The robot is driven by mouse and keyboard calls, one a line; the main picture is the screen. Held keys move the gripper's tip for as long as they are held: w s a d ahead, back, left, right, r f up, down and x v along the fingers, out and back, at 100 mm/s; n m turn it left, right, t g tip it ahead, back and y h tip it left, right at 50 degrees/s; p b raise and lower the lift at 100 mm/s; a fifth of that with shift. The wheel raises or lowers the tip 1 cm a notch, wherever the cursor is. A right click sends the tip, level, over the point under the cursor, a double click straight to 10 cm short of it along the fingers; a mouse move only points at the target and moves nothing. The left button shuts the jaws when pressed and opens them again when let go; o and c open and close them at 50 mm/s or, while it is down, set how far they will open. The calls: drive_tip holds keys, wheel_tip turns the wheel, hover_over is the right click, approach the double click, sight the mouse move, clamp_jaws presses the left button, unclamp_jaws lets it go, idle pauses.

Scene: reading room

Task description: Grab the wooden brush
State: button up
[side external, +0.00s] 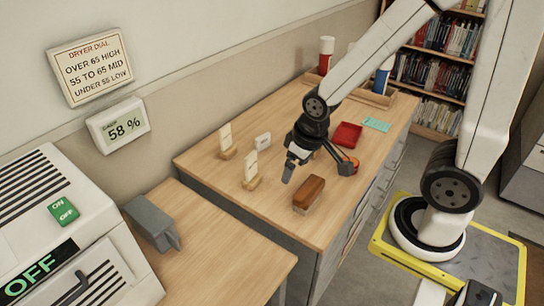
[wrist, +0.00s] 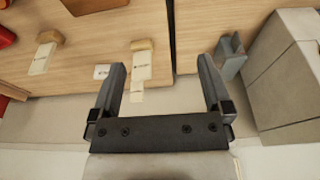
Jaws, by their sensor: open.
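The wooden brush (side external: 309,194) is a reddish-brown block lying on the wooden desk near its front edge, in the side view. A brown piece at the top edge of the wrist view (wrist: 92,5) looks like the same brush, mostly cut off.
Small card holders (side external: 251,178) stand left of my gripper. A red tray (side external: 347,134) and a teal card (side external: 376,125) lie farther back. A grey holder (side external: 152,222) sits on the lower left table. The desk's front corner is clear.

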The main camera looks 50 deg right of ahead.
drive_tip(key=n+g+h, duration=0.4)
drive_tip(key=n+h, duration=0.8)
drive_tip(key=n, duration=0.4)
approach(300, 203)
drive_tip(key=d, duration=0.1)
drive_tip(key=s+d, duration=0.1)
drive_tip(key=d, duration=0.1)
drive_tip(key=s+d+f, duration=0.1)
drive_tip(key=shift+s+d+f, duration=0.1)
drive_tip(key=shift+d, duration=0.05)
drive_tip(key=shift+w+f+n+t+h, duration=0.25)
drive_tip(key=shift+f+n+t+h, duration=0.15)
drive_tip(key=shift+n+t, duration=0.2)
drive_tip(key=shift+w+f+n+t+h, duration=0.3)
drive_tip(key=shift+f+n+t+h, duration=0.15)
drive_tip(key=shift+n, duration=0.25)
drive_tip(key=shift+r, duration=0.1)
drive_tip(key=shift+x, duration=1.2)
drive_tip(key=shift+f+x, duration=0.1)
drive_tip(key=shift+x, duration=1.2)
drive_tip(key=shift+f+x, duration=0.15)
drive_tip(key=shift+x, duration=1.15)
